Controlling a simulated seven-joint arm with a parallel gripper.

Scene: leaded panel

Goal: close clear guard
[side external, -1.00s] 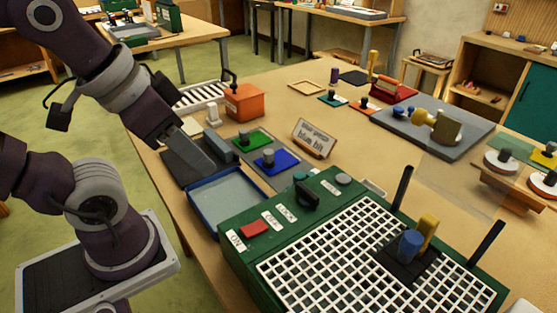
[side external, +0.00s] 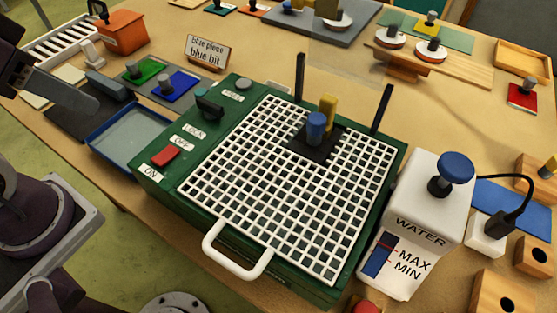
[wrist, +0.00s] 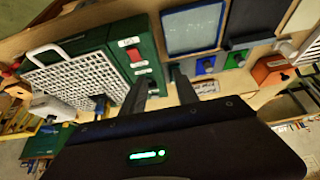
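A green machine (side external: 150,185) with a white grid top (side external: 240,190) stands on the bench, with a white loop handle (side external: 238,268) at its front. Two black posts (side external: 299,78) rise at its back edge. A very faint clear sheet, seemingly the clear guard (side external: 345,60), shows upright between and behind the posts; its exact outline is hard to see. My gripper (wrist: 160,80) is open and empty. The machine also shows in the wrist view (wrist: 145,50).
A blue and a yellow peg (side external: 317,125) stand on a black plate on the grid. The panel carries a red switch (side external: 164,157) and a black knob (side external: 208,106). A blue-rimmed tray (side external: 130,135) lies at left. A white water tank (side external: 420,210) stands at right.

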